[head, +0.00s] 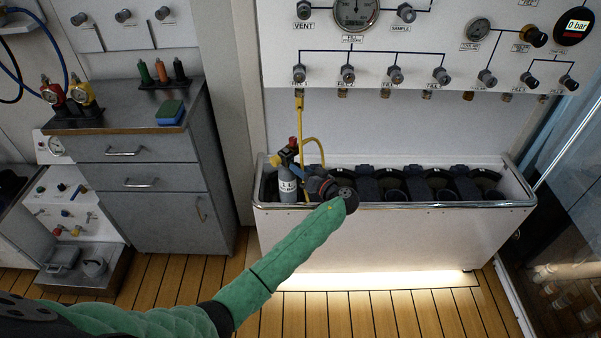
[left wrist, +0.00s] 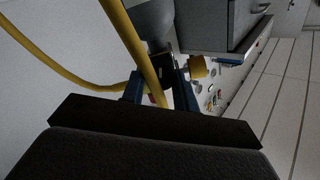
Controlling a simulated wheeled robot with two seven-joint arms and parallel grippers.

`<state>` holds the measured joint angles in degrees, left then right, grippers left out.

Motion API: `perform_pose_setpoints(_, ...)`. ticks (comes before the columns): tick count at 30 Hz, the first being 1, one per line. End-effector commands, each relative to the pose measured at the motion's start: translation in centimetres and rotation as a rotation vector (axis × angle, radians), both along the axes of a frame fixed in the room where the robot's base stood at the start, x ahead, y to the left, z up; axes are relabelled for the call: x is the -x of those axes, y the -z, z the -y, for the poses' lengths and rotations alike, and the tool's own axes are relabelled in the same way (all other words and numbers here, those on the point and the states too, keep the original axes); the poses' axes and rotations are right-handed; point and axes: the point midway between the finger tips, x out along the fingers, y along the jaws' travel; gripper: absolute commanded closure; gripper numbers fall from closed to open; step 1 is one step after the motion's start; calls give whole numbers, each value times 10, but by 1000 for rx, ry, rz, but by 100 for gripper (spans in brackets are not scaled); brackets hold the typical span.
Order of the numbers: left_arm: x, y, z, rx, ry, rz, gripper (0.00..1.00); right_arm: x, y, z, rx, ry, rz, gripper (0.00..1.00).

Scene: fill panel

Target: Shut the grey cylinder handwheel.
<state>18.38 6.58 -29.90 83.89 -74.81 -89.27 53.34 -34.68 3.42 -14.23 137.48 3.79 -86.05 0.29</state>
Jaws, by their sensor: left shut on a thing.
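The grey cylinder (head: 287,188) stands upright in the left end of the white trough, with its valve at the top. It also shows in the left wrist view (left wrist: 152,18). My right gripper is not in view.
The white trough (head: 400,207) holds several dark cylinders to the right. The yellow hose runs up to the wall panel (head: 420,65) with its knobs and gauges. A grey cabinet (head: 150,170) stands to the left. The wooden floor in front is clear.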

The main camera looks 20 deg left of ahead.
Motion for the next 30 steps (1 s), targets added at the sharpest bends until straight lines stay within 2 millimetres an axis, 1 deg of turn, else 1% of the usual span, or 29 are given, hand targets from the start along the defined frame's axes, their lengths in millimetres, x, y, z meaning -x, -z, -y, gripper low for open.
perform_pose_setpoints(8,0,0,1,-126,0,-230,93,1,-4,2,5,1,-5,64)
perform_pose_setpoints(17,-1,-1,1,-264,1,-479,93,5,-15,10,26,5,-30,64)
perform_pose_setpoints(23,-1,0,1,-356,1,-646,93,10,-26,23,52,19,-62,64)
perform_pose_setpoints(30,-1,1,1,-450,0,-814,93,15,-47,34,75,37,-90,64)
